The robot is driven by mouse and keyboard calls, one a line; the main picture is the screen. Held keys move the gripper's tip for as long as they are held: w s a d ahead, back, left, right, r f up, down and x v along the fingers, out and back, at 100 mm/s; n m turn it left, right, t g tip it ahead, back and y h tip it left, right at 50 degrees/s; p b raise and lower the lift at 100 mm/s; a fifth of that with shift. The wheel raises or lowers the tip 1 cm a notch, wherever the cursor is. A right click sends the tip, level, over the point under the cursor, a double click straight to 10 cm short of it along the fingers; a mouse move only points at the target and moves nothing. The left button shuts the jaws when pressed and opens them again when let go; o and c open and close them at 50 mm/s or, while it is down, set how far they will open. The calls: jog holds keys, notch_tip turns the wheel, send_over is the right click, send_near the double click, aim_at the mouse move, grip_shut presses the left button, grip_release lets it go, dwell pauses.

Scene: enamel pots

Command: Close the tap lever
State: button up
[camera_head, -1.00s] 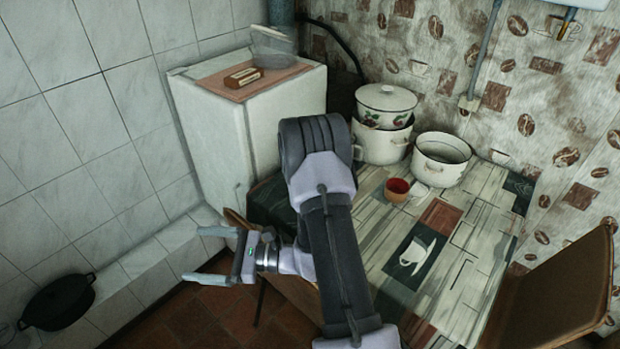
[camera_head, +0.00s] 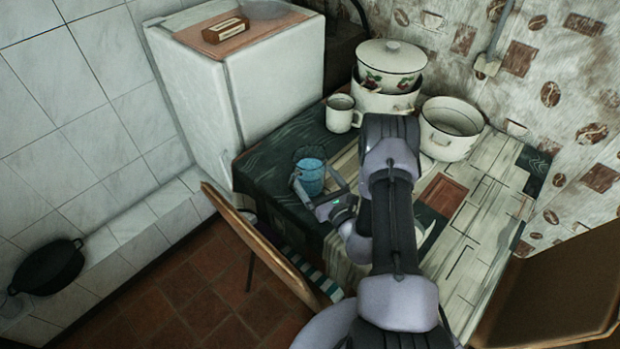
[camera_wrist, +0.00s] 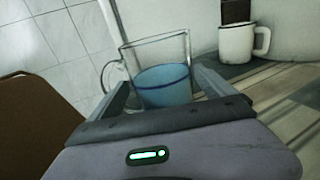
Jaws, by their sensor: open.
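I cannot make out a tap lever in either view. My gripper (camera_head: 312,178) is over the near left part of the table, with its jaws open. A clear glass mug with blue contents (camera_wrist: 163,85) stands upright on the table, directly ahead of my gripper in the wrist view. My fingers reach to either side of its lower part. I cannot tell whether they touch it. The mug also shows in the head view (camera_head: 311,180), partly hidden by my gripper.
A white enamel mug (camera_head: 341,117), a lidded pot (camera_head: 391,62) and an open pot (camera_head: 450,125) stand behind on the table (camera_head: 270,150). A white cabinet (camera_head: 240,85) is at the back left. Chair backs (camera_head: 262,250) stand at the table's near left and right.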

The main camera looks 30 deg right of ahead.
aim_at(303, 152)
jog(key=w+b, duration=0.1)
jog(key=w, duration=0.5)
jog(key=shift+w, duration=0.35)
jog(key=shift+r, duration=0.1)
jog(key=c, duration=1.8)
jog(key=shift+r, duration=0.15)
jog(key=shift+r+p, duration=1)
jog(key=shift+r, duration=0.8)
jog(key=shift+c, duration=0.2)
jog(key=s+a+b, duration=0.3)
jog(key=s+a, duration=0.7)
jog(key=s, duration=0.2)
jog(key=shift+a+r+b, duration=0.25)
jog(key=shift+r+b, duration=0.15)
jog(key=shift+r, duration=0.05)
